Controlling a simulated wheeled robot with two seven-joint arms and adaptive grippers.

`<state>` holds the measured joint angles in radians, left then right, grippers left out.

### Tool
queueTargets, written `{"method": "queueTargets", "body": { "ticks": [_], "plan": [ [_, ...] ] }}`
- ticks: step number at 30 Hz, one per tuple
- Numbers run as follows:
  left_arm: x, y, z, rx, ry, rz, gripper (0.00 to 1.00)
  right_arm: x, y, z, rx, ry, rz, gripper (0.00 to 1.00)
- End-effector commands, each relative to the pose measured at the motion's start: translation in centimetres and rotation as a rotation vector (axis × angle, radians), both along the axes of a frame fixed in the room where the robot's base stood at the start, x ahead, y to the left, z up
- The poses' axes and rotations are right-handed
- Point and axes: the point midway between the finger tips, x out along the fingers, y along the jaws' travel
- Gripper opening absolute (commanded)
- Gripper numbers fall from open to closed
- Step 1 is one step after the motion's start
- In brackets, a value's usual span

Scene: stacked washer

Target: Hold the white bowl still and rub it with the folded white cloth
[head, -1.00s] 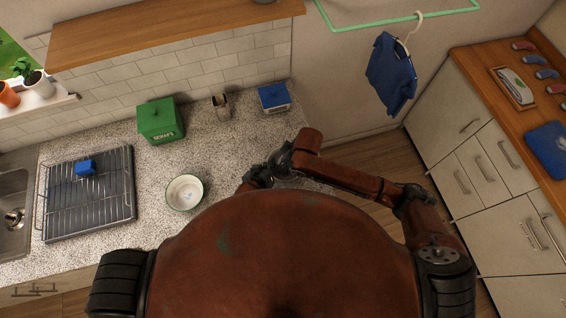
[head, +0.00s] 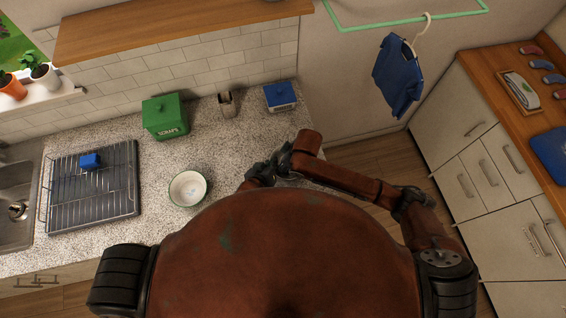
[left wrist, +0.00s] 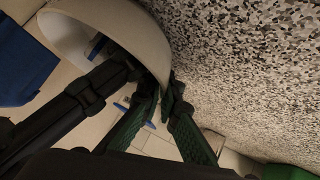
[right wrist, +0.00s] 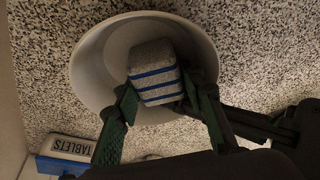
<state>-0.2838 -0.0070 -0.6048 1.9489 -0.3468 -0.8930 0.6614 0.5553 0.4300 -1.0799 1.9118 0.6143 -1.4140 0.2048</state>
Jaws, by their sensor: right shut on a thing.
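The plain white bowl (left wrist: 130,22) has my left gripper (left wrist: 165,86) at its rim, with one finger on each side of the wall. In the right wrist view the bowl (right wrist: 88,75) opens towards the camera on the speckled counter. The folded cloth (right wrist: 153,62), off-white with blue stripes, is inside the bowl. My right gripper (right wrist: 160,98) is shut on the cloth, and its lower part lies between the fingers. A bit of the cloth's blue shows in the left wrist view. In the head view dark gripper parts show beyond my body, but this bowl and cloth are hidden there.
A green-rimmed white bowl (head: 188,188) stands apart on the counter. A wire rack (head: 95,205) with a blue item is left of it.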

Motion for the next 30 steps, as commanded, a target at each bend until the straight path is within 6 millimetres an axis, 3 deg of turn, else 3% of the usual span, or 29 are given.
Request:
{"method": "queueTargets", "body": {
  "ticks": [1,7,17,30],
  "plan": [
    [-0.2,-0.7,-0.2,-0.010,0.006,-0.008,0.00,-0.2,0.5,0.4,0.020,0.001,0.009,0.00],
    [-0.2,-0.5,-0.3,-0.008,0.008,-0.006,0.00,0.6,-0.9,0.6,0.018,-0.004,0.006,0.00],
    [-0.2,0.0,-0.3,-0.001,0.008,0.000,0.00,0.8,-1.3,0.6,0.010,-0.005,0.002,0.00],
    [-0.2,0.2,-0.4,0.003,0.009,0.002,0.00,0.9,-1.4,4.5,0.008,-0.006,0.002,0.00]
  ]
}}
